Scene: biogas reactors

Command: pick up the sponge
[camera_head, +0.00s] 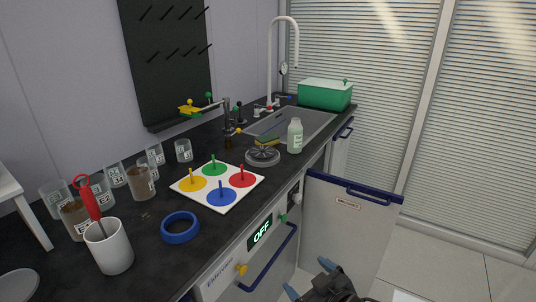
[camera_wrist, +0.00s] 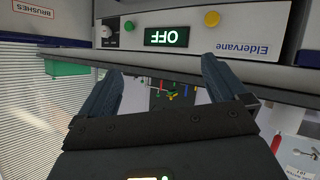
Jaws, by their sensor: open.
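The sponge (camera_head: 267,141), a small yellow and dark green block, rests on a round grey slotted holder (camera_head: 262,157) on the dark counter, in front of the sink. My gripper (camera_head: 310,278) is at the bottom of the head view, low in front of the counter and well apart from the sponge. In the wrist view my gripper (camera_wrist: 162,70) has its two blue-grey fingers spread wide with nothing between them. The sponge cannot be made out in the wrist view.
A pale bottle (camera_head: 295,136) stands right of the holder, close by. A white board with coloured pegs (camera_head: 217,187) lies to its left. The sink (camera_head: 290,124) is behind. An open cabinet door (camera_head: 350,225) stands out from the counter. Several beakers and a blue ring (camera_head: 180,227) are at left.

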